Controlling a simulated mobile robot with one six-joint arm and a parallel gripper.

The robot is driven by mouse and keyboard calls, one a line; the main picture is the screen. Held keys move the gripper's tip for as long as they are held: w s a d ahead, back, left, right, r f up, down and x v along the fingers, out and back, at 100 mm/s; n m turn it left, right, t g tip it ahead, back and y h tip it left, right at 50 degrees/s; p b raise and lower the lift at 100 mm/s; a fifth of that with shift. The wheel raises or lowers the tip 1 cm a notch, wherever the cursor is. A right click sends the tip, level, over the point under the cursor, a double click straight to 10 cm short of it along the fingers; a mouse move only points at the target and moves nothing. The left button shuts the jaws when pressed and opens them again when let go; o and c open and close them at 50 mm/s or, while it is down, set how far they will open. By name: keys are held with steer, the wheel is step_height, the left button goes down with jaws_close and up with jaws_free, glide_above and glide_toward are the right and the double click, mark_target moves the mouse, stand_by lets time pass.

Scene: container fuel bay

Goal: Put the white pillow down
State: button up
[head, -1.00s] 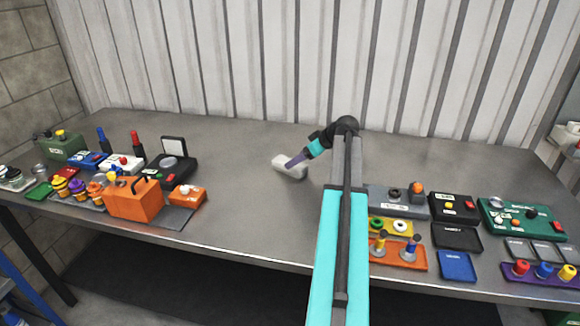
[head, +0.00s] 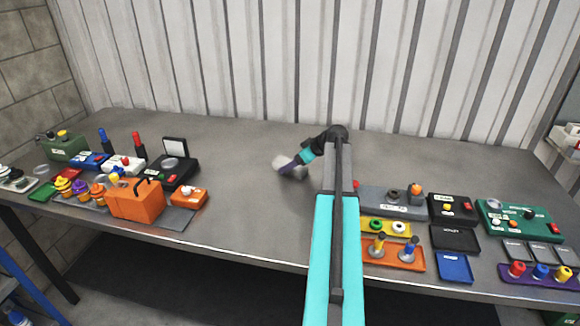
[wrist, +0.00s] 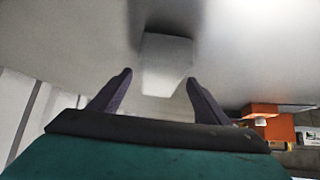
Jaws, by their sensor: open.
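The white pillow (head: 281,162) lies on the bare middle of the grey table. In the head view my gripper (head: 284,172) is at it and partly covers it. In the wrist view the white pillow (wrist: 166,64) shows as a pale block just beyond and between the fingertips. My gripper (wrist: 158,76) is open, with a dark finger on each side and a gap between each finger and the pillow. Whether the fingers touch the table is hidden.
An orange box (head: 136,200) and several small devices stand on the left of the table (head: 240,220). Coloured trays and boxes, such as an orange tray (head: 377,258), fill the right. A corrugated wall (head: 230,70) rises behind. The table around the pillow is clear.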

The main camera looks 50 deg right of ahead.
steer(key=shift+x, duration=0.8)
steer(key=c, duration=1.2)
steer(key=shift+c, duration=0.2)
steer(key=shift+r, duration=0.1)
steer(key=shift+r+b, duration=0.75)
steer(key=shift+r, duration=0.85)
steer(key=s+a+b, duration=0.1)
steer(key=s+a, duration=0.1)
steer(key=s, duration=0.2)
steer(key=s+a+r+b, duration=0.1)
steer(key=s+a, duration=0.2)
steer(key=s, duration=0.2)
steer(key=s+a+b, duration=0.1)
steer(key=s+a, duration=0.1)
steer(key=s, duration=0.3)
steer(key=shift+a+r+b, duration=0.3)
steer(key=shift+a+b, duration=0.05)
